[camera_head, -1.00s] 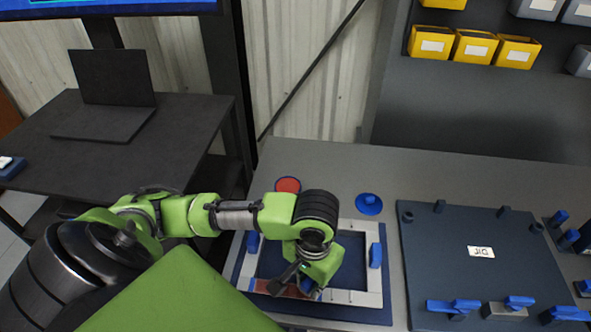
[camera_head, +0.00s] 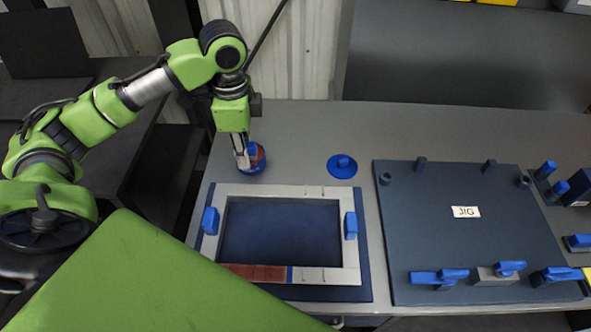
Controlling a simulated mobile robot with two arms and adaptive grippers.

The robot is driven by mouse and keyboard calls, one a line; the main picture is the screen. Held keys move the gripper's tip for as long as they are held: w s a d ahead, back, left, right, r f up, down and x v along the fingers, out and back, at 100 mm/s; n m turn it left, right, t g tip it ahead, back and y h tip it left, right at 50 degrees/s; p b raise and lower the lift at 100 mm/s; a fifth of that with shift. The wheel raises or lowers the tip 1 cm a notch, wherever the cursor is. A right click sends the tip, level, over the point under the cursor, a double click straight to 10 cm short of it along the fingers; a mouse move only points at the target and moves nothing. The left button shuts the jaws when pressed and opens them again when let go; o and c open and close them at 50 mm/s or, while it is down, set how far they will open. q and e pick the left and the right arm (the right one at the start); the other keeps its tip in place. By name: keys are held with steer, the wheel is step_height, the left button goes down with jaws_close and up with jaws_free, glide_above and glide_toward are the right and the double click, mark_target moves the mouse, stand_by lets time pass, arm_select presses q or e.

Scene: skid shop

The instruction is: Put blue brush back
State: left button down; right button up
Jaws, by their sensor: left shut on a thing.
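My left gripper (camera_head: 243,163) points down at the back left of the workbench and is shut on the blue brush (camera_head: 253,148), which is largely hidden by the fingers. A blue round piece with a raised knob (camera_head: 342,166) stands on the bench to the right. My right gripper is not in view.
A light frame (camera_head: 308,191) with blue side handles lies on a dark blue base in front. A dark JIG plate (camera_head: 430,180) with blue clamps is on the right. Bare bench (camera_head: 300,140) lies between the holder and the knobbed piece.

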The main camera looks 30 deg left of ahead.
arm_select(q)
steer(key=shift+w+a+r, duration=0.15)
steer(key=shift+w, duration=0.35)
steer(key=w+d+f+p, duration=0.2)
steer(key=w+d+f, duration=0.15)
steer(key=w, duration=0.35)
glide_above(294, 167)
steer(key=f, duration=0.5)
steer(key=shift+s+a, duration=0.15)
steer(key=shift+s, duration=0.2)
steer(key=shift+w+d+f, duration=0.2)
steer(key=shift+w+f, duration=0.15)
steer(key=shift+f, duration=0.15)
steer(key=shift+f+p, duration=0.45)
steer(key=shift+f, duration=1.25)
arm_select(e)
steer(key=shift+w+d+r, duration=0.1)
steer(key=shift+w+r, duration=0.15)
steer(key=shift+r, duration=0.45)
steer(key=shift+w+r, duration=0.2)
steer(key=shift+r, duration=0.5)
